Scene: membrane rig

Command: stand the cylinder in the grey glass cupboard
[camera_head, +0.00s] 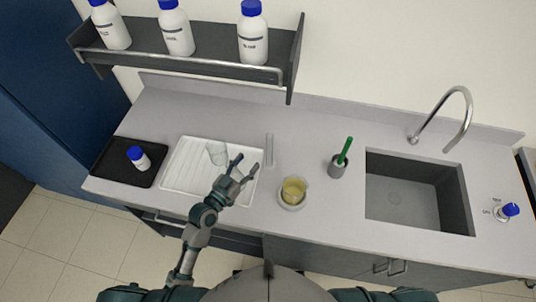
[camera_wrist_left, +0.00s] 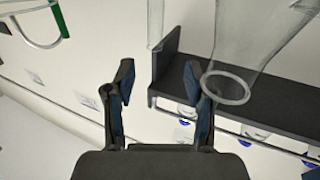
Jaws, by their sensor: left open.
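A slim clear cylinder (camera_head: 269,150) is on the grey worktop, just right of the white ribbed tray; it looks upright. In the left wrist view a clear narrow tube, likely this cylinder (camera_wrist_left: 155,25), shows at the top, beyond the fingers. My left gripper (camera_head: 243,165) is open and empty over the right side of the tray, to the left of the cylinder and apart from it. Its two fingers (camera_wrist_left: 158,75) stand apart in the wrist view. My right gripper is out of view. I see no grey glass cupboard in either view.
A clear glass vessel (camera_head: 217,152) is on the white tray (camera_head: 185,180), close to my fingers; its rim (camera_wrist_left: 228,88) shows near one finger. A beaker of yellow liquid (camera_head: 293,191), a grey brush holder (camera_head: 337,168) and a sink (camera_head: 400,195) lie right. A bottle shelf (camera_head: 200,62) overhangs the back.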

